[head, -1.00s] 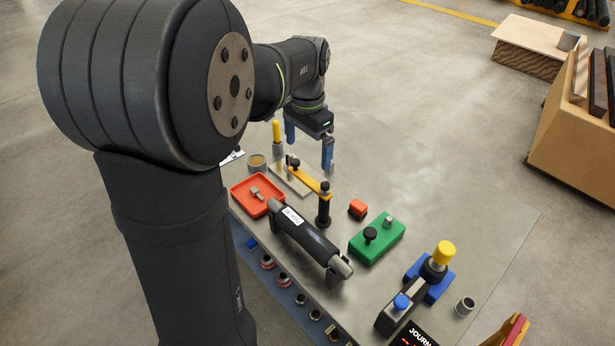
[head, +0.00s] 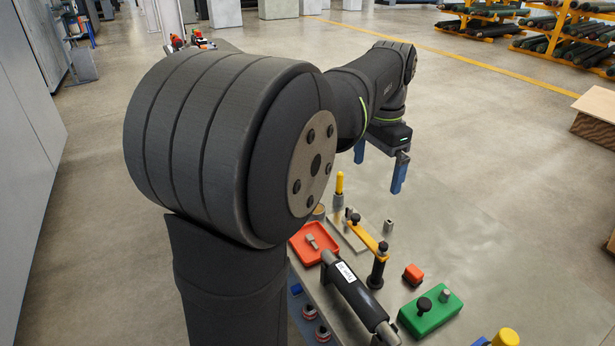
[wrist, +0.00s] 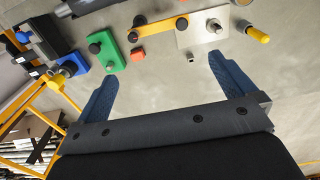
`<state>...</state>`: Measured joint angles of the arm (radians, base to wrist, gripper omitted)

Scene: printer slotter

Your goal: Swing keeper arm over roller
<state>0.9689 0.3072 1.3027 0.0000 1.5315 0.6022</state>
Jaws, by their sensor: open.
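The keeper arm (head: 365,236) is an orange-yellow bar running from a black knob on a pale plate (head: 341,232) to a black post (head: 377,268). It also shows in the wrist view (wrist: 160,27). The roller (head: 356,291), dark with a white label, lies beside the bar and the post; the bar does not appear to lie across it. Part of a dark cylinder, probably the roller, shows at the wrist view's top edge (wrist: 75,7). My gripper (head: 377,177) is open and empty, raised above and beyond the plate. Its blue fingers (wrist: 163,68) point toward the plate area, apart from everything.
A yellow-topped pin (head: 340,184) stands by the plate. A red tray (head: 304,256) holds a small metal part. A red block (head: 413,274) and a green block with knobs (head: 430,309) sit to the right. A blue fixture (wrist: 76,65) shows in the wrist view.

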